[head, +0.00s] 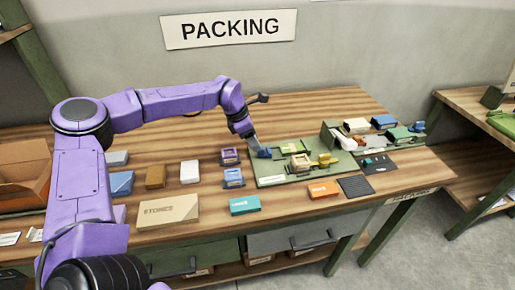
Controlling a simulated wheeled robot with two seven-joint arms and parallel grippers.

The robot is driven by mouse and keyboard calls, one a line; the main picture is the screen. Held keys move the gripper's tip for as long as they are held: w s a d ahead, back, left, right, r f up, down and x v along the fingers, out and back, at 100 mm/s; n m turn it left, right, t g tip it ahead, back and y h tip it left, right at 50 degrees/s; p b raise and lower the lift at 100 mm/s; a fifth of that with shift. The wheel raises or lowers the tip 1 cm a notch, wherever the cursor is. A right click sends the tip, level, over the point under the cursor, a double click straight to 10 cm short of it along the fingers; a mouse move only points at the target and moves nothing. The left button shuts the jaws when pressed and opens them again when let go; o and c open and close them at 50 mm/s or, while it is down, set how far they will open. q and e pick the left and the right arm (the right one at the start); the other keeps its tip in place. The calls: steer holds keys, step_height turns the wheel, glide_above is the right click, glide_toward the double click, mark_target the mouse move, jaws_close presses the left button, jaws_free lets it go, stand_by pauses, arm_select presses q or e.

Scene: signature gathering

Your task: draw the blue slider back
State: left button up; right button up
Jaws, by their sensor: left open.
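A green board (267,171) lies on the wooden table, right of the middle. A small blue piece (265,153), which looks like the blue slider, sits at the board's back left corner. My left gripper (259,150) reaches down from the purple arm to this blue piece. It is open, with its fingertips at or very close to the piece. At this size I cannot tell whether they touch it, and the gripper partly hides it. A yellow piece (326,159) and a tan block (301,163) stand further right on the board. My right gripper is out of view.
A teal box (244,205), an orange box (323,190) and a cardboard box (168,210) lie along the front. The table behind the board is clear.

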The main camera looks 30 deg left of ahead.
arm_select(q)
steer(key=v, duration=0.6)
steer(key=shift+r+b, duration=0.2)
steer(key=shift+b, duration=0.2)
steer(key=shift+s+a+r, duration=0.1)
